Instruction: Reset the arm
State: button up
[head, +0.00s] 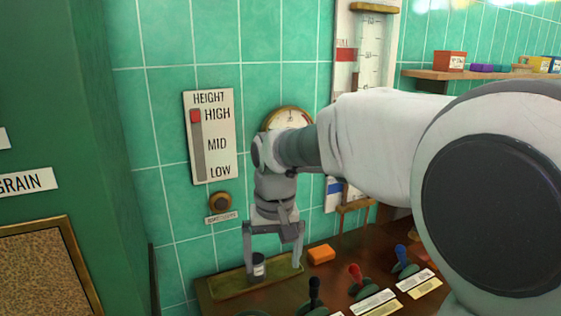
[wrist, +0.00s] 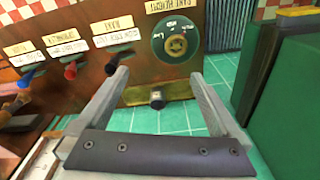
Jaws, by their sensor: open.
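My gripper (head: 272,264) hangs from my bent arm in the middle of the head view, pointing down over the left end of the brown counter. Its two fingers are spread apart, and nothing is held between them. A small dark container with a light label (head: 258,267) stands on a greenish tray (head: 222,285); in the head view it overlaps the left finger. In the wrist view, my gripper (wrist: 160,78) shows both fingers apart, with the small dark container (wrist: 157,99) beyond and between them, apart from both.
An orange block (head: 321,254) lies right of the tray. Black (head: 314,293), red (head: 355,275) and blue (head: 402,254) levers stand along the counter. A height board (head: 210,137) is on the tiled wall, its red marker at HIGH. A green wall closes the left side.

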jog(key=s+d+r+m+t, duration=0.2)
jog(key=s+d+r+t, duration=0.1)
jog(key=s+d, duration=1.3)
jog(key=shift+s+t, duration=0.7)
jog(key=shift+s, duration=0.4)
